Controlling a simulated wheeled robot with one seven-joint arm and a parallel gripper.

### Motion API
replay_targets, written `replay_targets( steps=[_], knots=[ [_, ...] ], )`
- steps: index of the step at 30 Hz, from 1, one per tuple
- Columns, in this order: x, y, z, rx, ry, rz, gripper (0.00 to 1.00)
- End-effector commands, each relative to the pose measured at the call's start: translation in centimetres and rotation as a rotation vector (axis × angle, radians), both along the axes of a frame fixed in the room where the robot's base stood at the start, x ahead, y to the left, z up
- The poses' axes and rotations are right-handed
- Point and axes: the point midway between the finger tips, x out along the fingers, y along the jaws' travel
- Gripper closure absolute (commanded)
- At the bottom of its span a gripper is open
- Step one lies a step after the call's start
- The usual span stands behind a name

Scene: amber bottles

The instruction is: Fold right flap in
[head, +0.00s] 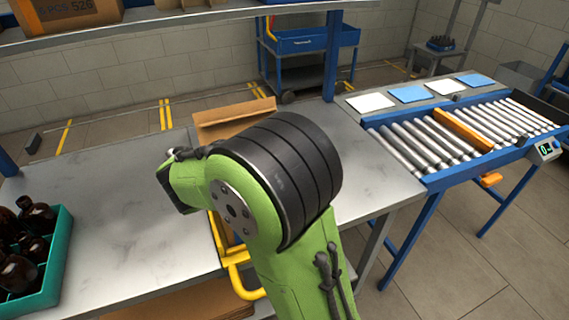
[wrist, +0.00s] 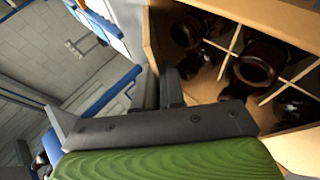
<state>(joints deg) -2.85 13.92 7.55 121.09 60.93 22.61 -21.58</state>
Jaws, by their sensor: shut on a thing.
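A cardboard box stands on the metal table, mostly hidden behind my arm in the head view. One raised flap (head: 230,115) shows at its far side. In the wrist view the open box (wrist: 265,18) holds several dark amber bottles (wrist: 258,62) between pale dividers (wrist: 232,45). My gripper (wrist: 168,92) is at the box's edge in the wrist view, its fingers shut on what looks like the right flap (wrist: 151,45). The grip itself is partly hidden. My arm covers the gripper in the head view.
A teal crate (head: 58,250) of amber bottles stands at the left on the table (head: 120,215). A roller conveyor (head: 455,135) is at the right. A yellow frame (head: 240,280) shows beside my arm. A shelf (head: 180,22) runs above the back. The table between crate and arm is clear.

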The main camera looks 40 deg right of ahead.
Motion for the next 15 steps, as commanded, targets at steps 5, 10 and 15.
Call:
replay_targets(
  steps=[5,10,15],
  knots=[
    [0.15,0.37,-0.49,-0.094,0.028,0.003,1.00],
    [0.17,0.46,-0.67,-0.150,0.042,0.000,1.00],
    [0.15,0.48,-0.74,-0.176,0.049,-0.001,1.00]
  ],
)
